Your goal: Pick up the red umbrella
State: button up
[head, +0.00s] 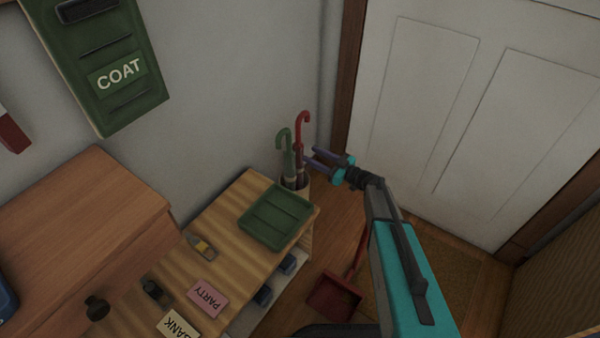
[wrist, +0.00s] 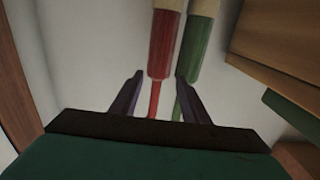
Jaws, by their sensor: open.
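The red umbrella (head: 302,121) stands upright, hooked handle up, in a holder (head: 302,186) in the corner by the door. A green umbrella (head: 283,139) stands close on its left. My gripper (head: 309,157) is open and empty, at the right of the umbrellas, its fingers pointing toward them. In the wrist view, the red umbrella (wrist: 164,45) lies ahead between the finger lines, and the green umbrella (wrist: 195,45) is just right of it, in line with the right finger. Whether either finger touches an umbrella cannot be told.
A wooden bench (head: 222,217) with a green tray (head: 276,216) stands left of the holder. A red dustpan (head: 335,296) is on the floor below my arm. The white door (head: 455,110) is at the right, with a doormat (head: 448,275) before it. A wall closes the back.

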aim_at(303, 149)
jog(key=shift+b+x, duration=0.35)
jog(key=shift+x, duration=2.25)
jog(key=c, duration=0.6)
jog(key=shift+r, duration=0.1)
jog(key=shift+c, duration=0.2)
notch_tip(303, 149, up, 18)
jog(key=p, duration=0.2)
jog(key=shift+p, duration=0.4)
